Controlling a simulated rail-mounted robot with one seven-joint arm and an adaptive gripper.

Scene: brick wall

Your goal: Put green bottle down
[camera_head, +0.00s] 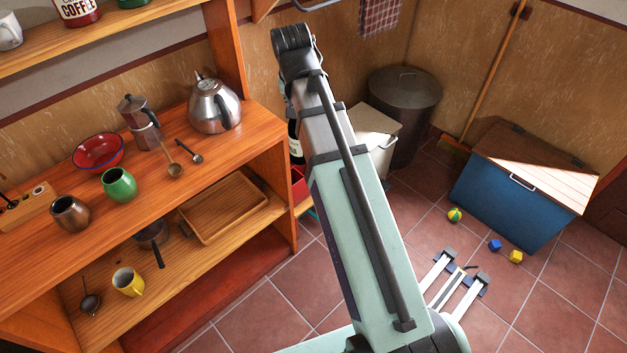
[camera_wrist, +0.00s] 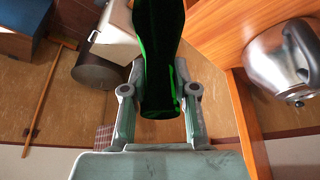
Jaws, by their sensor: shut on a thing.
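My gripper (camera_wrist: 160,78) is shut on a dark green bottle (camera_wrist: 160,50), with one finger on each side of it in the wrist view. One end of the bottle shows between the fingers, and the other runs out of the top of that picture. In the head view, my arm hides my gripper and most of the bottle. A dark strip of bottle with a pale label (camera_head: 295,147) shows just left of the arm, beside the right end of the wooden shelf unit (camera_head: 265,125).
On the shelf top stand a steel kettle (camera_head: 214,106), a moka pot (camera_head: 139,117), a red bowl (camera_head: 98,151), a green mug (camera_head: 119,184) and a copper mug (camera_head: 70,213). A wooden tray (camera_head: 235,207) lies below. A bin (camera_head: 404,112) and blue chest (camera_head: 520,195) stand right.

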